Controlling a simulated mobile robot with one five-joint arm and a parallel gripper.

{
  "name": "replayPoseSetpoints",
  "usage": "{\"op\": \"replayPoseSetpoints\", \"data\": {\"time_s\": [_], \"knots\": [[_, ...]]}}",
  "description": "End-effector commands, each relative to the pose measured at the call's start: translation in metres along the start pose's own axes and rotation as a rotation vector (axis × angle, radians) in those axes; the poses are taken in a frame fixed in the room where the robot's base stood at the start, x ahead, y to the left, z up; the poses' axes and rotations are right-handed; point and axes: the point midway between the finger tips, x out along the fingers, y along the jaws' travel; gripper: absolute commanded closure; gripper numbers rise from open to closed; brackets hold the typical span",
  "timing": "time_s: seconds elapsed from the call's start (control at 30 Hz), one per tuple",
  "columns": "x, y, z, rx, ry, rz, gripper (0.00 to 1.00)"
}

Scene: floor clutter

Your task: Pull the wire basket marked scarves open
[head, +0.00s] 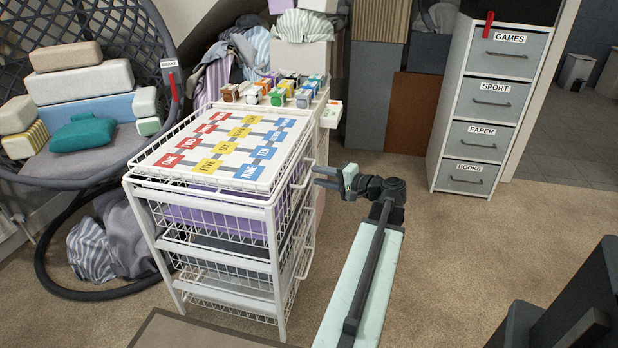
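A white wire basket unit (279,240) stands left of centre, with several baskets stacked in its frame. Its front faces right and is seen very edge-on, with white wire handles, an upper one (303,178) and a lower one (308,262). No label reading scarves is legible from here, so I cannot tell which basket carries it. My gripper (318,177) is just right of the upper handle, pointing left at the front. Its two dark fingers look apart, with nothing visible between them; whether they touch the handle I cannot tell.
A board with coloured cards (225,145) lies on top of the unit. Small coloured items stand on a white cabinet (322,112) behind. A hanging chair (75,165) is at left. A labelled drawer cabinet (487,105) stands at back right. Carpet between is clear.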

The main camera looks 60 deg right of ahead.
Motion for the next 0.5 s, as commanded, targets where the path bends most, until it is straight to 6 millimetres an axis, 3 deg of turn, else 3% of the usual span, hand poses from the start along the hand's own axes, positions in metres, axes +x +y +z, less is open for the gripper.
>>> {"op": "replayPoseSetpoints", "data": {"time_s": [0.23,0.5], "knots": [[0.036,0.003,-0.006,0.001,0.009,0.001,0.68],[0.042,0.002,-0.008,0.002,0.016,0.001,0.68]]}}
